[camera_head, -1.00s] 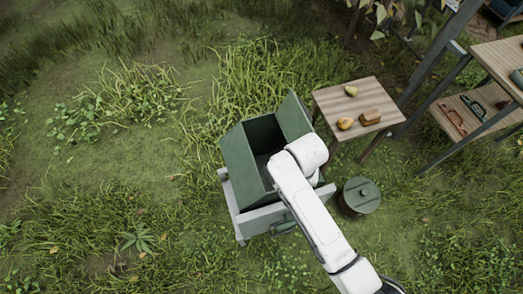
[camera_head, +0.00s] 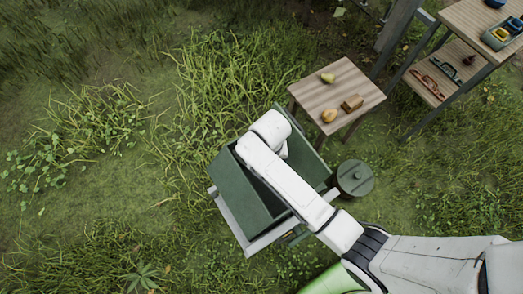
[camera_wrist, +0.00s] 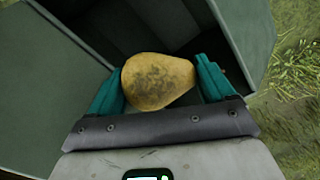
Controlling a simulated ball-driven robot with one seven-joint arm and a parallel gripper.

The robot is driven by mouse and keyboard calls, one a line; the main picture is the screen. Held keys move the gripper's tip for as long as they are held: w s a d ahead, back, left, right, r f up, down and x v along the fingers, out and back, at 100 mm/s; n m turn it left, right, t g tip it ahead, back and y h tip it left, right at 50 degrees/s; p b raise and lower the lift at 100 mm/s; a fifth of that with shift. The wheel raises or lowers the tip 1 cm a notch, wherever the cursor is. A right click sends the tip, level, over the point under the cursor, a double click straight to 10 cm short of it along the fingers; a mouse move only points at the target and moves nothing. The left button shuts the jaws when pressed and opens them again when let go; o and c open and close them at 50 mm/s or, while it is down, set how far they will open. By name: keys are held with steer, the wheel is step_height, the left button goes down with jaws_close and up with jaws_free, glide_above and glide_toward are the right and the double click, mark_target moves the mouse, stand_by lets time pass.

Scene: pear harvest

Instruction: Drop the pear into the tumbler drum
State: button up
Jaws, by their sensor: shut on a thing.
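My gripper (camera_wrist: 160,72) is shut on a yellow-brown pear (camera_wrist: 157,82), with a teal finger on each side of it. The pear has dark speckles. The tumbler drum (camera_head: 237,193) is a dark green, open-topped box on a pale grey frame in the head view. Its green walls (camera_wrist: 38,82) and dark inside also show in the wrist view, behind the pear. The pear appears over the drum's opening, but I cannot tell how high. In the head view my white arm covers part of the drum, and my gripper and the held pear are hidden.
A green lidded bin (camera_head: 355,178) stands right of the drum. A shelf (camera_head: 428,88) holds tools. Grass lies at left.

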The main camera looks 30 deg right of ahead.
steer(key=shift+f+b, duration=0.95)
steer(key=shift+f, duration=0.5)
steer(key=o, duration=1)
steer(key=shift+s, duration=0.1)
steer(key=shift+r, duration=0.1)
step_height(320, 180, up, 11)
steer(key=shift+a+f, duration=0.1)
steer(key=shift+f, duration=0.05)
